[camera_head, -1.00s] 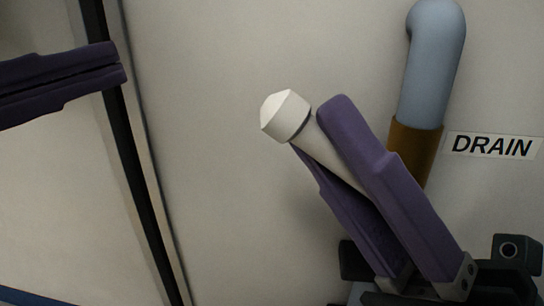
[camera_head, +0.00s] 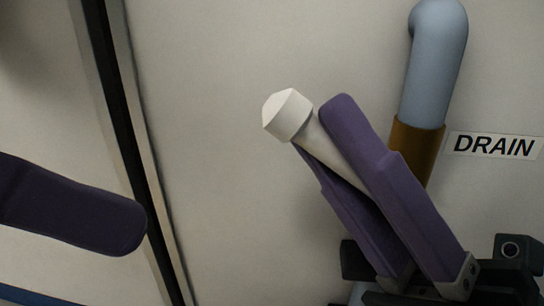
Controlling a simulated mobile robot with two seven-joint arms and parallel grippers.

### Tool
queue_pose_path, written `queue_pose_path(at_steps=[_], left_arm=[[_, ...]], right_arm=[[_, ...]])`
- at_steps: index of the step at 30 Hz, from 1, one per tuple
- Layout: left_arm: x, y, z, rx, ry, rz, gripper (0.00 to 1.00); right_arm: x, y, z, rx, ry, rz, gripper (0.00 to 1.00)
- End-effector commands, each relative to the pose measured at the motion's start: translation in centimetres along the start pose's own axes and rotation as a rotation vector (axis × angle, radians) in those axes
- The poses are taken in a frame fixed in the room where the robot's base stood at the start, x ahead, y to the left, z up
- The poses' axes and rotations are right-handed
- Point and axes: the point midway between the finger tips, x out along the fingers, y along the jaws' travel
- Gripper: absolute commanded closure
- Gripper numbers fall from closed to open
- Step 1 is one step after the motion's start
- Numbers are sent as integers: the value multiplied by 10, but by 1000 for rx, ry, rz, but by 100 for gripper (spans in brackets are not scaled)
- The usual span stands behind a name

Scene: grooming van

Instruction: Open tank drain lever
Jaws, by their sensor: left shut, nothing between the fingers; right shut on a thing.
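The white drain lever (camera_head: 288,115) has a faceted, pointed knob and a tapering shaft that slants from upper left to lower right. My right gripper (camera_head: 328,125) comes up from the lower right and is shut on the lever, one purple finger on each side of the shaft. The knob sticks out past the fingertips. The lever's lower end is hidden behind the fingers. My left gripper (camera_head: 125,228) is at the left edge, shut and empty, well apart from the lever. Only one broad purple finger face shows.
A grey-blue pipe (camera_head: 435,65) with a brown collar (camera_head: 416,148) runs down behind my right gripper. A DRAIN label (camera_head: 494,145) is on the pale wall to its right. A dark vertical strip (camera_head: 122,120) runs down the left. The wall between strip and lever is clear.

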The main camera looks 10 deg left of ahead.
Motion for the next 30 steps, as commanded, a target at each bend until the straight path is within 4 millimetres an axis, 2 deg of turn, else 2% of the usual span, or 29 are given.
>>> queue_pose_path(at_steps=[1,10,18,30], left_arm=[[7,-2,2,5,-2,-5,100],[62,-3,4,4,-3,-8,100],[67,-2,34,3,-2,-2,100],[68,-2,40,1,0,-2,100]], right_arm=[[5,5,-1,-5,9,20,100],[5,5,-1,-5,9,20,100],[4,5,-1,-5,8,20,100],[4,5,-1,-6,8,20,100]])
